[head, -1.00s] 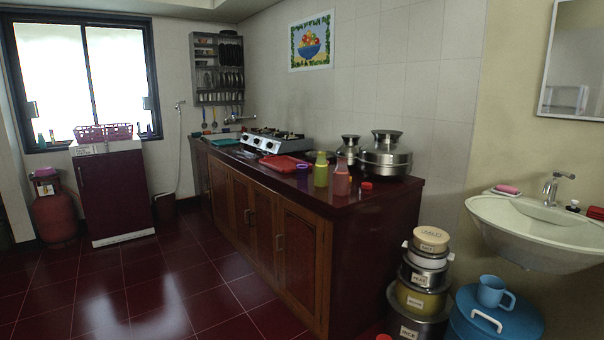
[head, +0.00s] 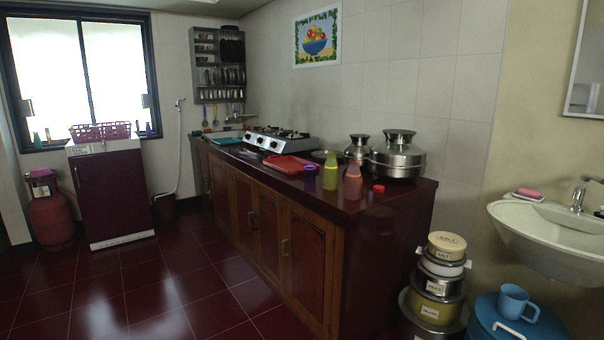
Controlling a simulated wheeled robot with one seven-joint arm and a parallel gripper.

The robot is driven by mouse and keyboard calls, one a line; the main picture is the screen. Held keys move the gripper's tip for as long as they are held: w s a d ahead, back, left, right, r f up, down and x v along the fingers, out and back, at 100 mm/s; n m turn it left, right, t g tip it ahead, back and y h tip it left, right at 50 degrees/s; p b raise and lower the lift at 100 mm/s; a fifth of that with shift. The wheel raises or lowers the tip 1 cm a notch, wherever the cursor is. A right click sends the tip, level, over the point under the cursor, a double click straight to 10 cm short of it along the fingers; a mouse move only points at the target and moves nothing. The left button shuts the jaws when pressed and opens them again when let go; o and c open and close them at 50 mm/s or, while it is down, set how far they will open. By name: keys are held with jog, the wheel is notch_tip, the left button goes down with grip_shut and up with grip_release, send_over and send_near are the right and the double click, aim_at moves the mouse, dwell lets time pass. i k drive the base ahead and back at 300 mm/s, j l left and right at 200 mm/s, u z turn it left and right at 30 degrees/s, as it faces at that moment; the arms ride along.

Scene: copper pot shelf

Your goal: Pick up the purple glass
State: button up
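The purple glass (head: 310,178) stands upright on the dark red counter (head: 345,208), near its front edge. A yellow-green bottle (head: 331,170) stands just to its right, with a pink-orange bottle (head: 353,184) beyond that. A red tray (head: 287,166) lies to the left of the glass. My gripper does not show in the head view.
Steel pots (head: 398,156) and a small red lid (head: 379,189) sit at the counter's right end. A gas stove (head: 278,140) stands further back. Stacked tins (head: 436,284) and a blue drum (head: 487,322) stand on the floor at right. The tiled floor (head: 190,290) in front is clear.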

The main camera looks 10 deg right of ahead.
aim_at(310, 168)
jog(key=i+j, duration=0.2)
jog(key=i, duration=0.4)
jog(key=i+j+u, duration=0.1)
jog(key=i, duration=0.5)
jog(key=i+j, duration=0.25)
jog(key=i, duration=0.4)
jog(key=i+u, duration=0.15)
jog(key=i, duration=1.3)
jog(key=i+l, duration=0.1)
jog(key=l, duration=0.3)
